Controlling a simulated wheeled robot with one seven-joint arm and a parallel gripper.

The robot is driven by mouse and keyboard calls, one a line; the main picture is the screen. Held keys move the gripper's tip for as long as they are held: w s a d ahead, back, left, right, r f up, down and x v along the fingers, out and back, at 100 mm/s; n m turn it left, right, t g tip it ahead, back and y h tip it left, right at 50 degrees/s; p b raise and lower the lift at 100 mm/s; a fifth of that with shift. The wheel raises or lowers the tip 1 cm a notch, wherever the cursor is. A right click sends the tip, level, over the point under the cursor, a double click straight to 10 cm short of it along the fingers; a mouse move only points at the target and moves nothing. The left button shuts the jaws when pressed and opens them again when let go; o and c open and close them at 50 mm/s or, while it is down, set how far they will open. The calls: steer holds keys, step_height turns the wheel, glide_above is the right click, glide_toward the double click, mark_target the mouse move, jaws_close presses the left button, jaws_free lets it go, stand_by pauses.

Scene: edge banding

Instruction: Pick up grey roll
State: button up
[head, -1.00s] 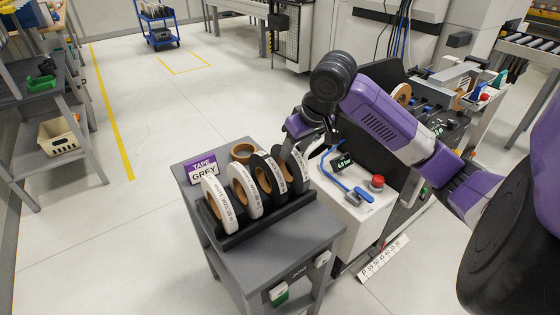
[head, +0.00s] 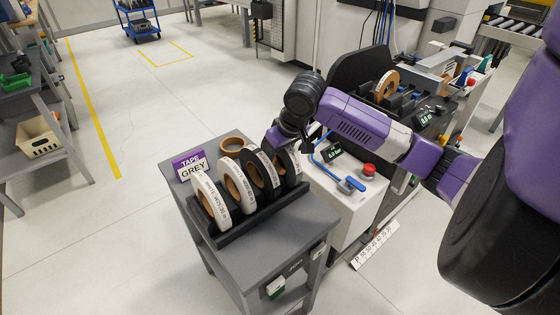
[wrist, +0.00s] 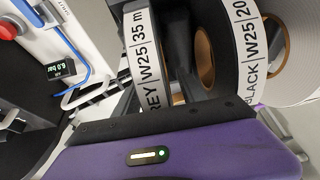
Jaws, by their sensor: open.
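The grey roll (head: 291,166) stands upright at the right end of the row of rolls in the dark rack (head: 262,212). Its "GREY W25 35 m" label faces the wrist camera in the wrist view (wrist: 147,62). My gripper (head: 284,146) is open and down at the top of this roll. In the wrist view a dark finger shows between the grey roll and the black roll (wrist: 243,45). The other finger is not clear. The black roll (head: 264,175) stands just left of the grey roll in the head view.
Two white-edged rolls (head: 213,203) stand at the rack's left. A purple "TAPE GREY" sign (head: 192,165) and a loose tan roll (head: 232,143) are behind them on the grey stand (head: 272,250). A white box with a red button (head: 368,170) stands close on the right.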

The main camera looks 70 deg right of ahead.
steer(key=shift+c, duration=0.5)
jaws_close()
stand_by(1.0)
